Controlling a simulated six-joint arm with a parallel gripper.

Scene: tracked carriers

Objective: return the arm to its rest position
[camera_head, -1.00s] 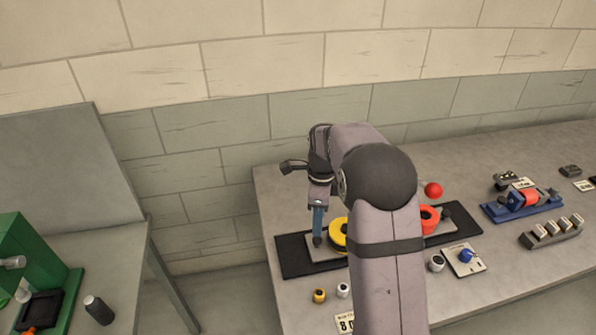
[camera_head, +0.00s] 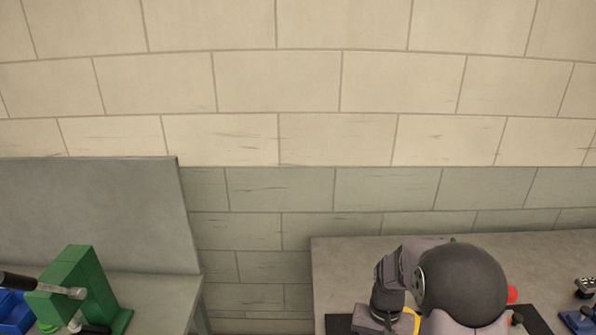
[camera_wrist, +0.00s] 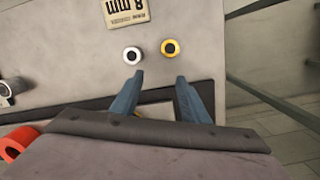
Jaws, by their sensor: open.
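My arm shows at the lower right of the head view, with its dark rounded elbow and its wrist over the right-hand table (camera_head: 340,270). The gripper fingers are below the frame edge there. In the wrist view my gripper (camera_wrist: 160,79) has its two blue fingers apart, with nothing between them. The fingers point toward a white ring-shaped piece (camera_wrist: 132,56) and a yellow one (camera_wrist: 170,47) on the table, apart from both.
A red rounded part (camera_wrist: 18,143) is close at left. The head view shows a red ball (camera_head: 512,294), a black mat (camera_head: 535,320) and a green press (camera_head: 80,280) on the left bench.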

